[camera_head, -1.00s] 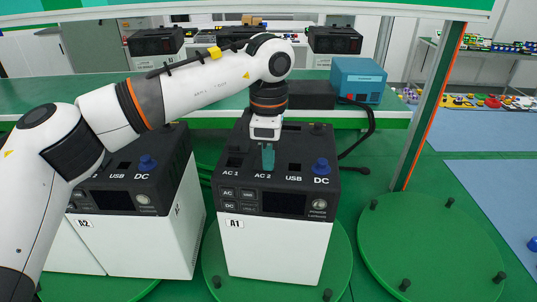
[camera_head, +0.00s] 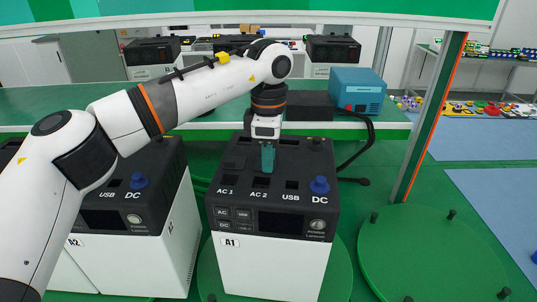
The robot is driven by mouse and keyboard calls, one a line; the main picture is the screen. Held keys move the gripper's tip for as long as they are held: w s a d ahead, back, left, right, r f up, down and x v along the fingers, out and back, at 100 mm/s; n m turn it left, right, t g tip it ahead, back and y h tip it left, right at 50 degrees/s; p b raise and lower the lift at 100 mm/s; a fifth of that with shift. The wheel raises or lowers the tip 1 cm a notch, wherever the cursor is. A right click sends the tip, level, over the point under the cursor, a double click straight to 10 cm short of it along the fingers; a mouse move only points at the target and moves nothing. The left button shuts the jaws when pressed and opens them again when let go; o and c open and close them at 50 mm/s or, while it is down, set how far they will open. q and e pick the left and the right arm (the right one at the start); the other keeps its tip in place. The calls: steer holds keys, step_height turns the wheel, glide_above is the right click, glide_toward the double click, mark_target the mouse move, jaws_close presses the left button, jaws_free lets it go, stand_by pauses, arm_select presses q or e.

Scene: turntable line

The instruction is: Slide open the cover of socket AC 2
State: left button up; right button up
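The power station marked A1 (camera_head: 278,268) stands on a green turntable, with AC 1, AC 2, USB and DC labels on its black top. My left gripper (camera_head: 267,160) points straight down at the top, its teal fingers together with no gap showing. The fingertips are just behind the AC 2 socket (camera_head: 261,183), where a dark square opening shows above the label. The AC 2 cover is hidden by the fingers; I cannot tell whether they touch it. The AC 1 socket (camera_head: 229,180) also shows dark. My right gripper is not in view.
A blue DC knob (camera_head: 319,185) stands up at the right of the top. A second station, A2 (camera_head: 100,262), stands close on the left under my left arm. An empty green turntable (camera_head: 430,262) is on the right. A blue box (camera_head: 358,90) is on the table behind.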

arm_select(q)
steer(key=shift+r, duration=0.15)
step_height(320, 180, up, 12)
steer(key=b, duration=0.2)
steer(key=shift+f, duration=0.2)
